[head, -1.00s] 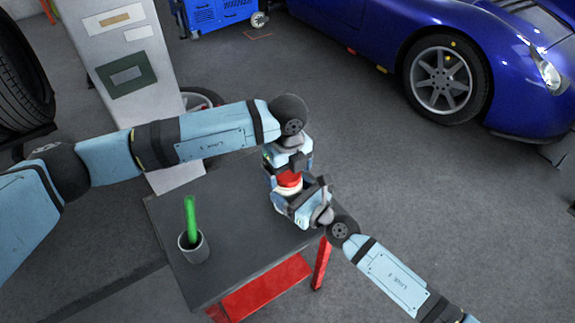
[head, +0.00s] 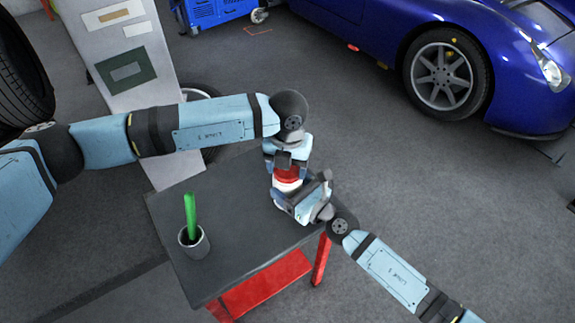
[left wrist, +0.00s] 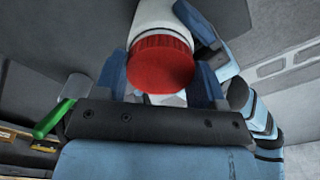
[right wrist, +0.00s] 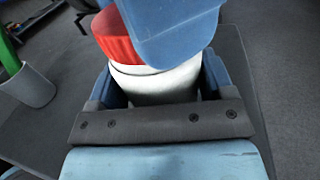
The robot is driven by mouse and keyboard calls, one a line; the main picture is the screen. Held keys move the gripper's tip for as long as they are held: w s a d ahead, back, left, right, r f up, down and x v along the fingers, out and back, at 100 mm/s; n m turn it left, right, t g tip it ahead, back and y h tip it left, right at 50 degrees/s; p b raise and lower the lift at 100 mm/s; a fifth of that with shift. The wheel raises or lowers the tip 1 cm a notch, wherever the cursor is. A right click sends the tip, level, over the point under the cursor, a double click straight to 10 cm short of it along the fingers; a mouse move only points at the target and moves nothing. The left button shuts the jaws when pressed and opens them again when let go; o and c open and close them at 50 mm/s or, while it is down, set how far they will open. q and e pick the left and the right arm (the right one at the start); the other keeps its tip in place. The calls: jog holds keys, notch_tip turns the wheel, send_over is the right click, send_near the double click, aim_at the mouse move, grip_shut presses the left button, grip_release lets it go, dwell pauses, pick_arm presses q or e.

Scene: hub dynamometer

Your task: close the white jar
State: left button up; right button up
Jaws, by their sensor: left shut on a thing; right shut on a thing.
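The white jar (head: 287,186) stands over the right part of the table, with its red lid (head: 287,174) on top. My left gripper (head: 285,166) comes from above and is shut on the red lid, which shows between its fingers in the left wrist view (left wrist: 160,65). My right gripper (head: 289,194) is shut around the white jar body, seen in the right wrist view (right wrist: 150,86). There the lid (right wrist: 112,36) sits at the jar's mouth, partly hidden by a left gripper finger. I cannot tell how tightly it is seated. The jar's base is hidden.
A grey cup (head: 194,244) with a green stick (head: 190,215) stands on the left part of the dark table (head: 240,215). A grey cabinet (head: 130,60) is behind it. A blue car (head: 400,30) is at the upper right. The table's middle is clear.

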pick_arm(q)
jog(key=m, duration=2.1)
jog(key=o, duration=1.1)
notch_tip(320, 180, up, 12)
jog(key=shift+f, duration=0.1)
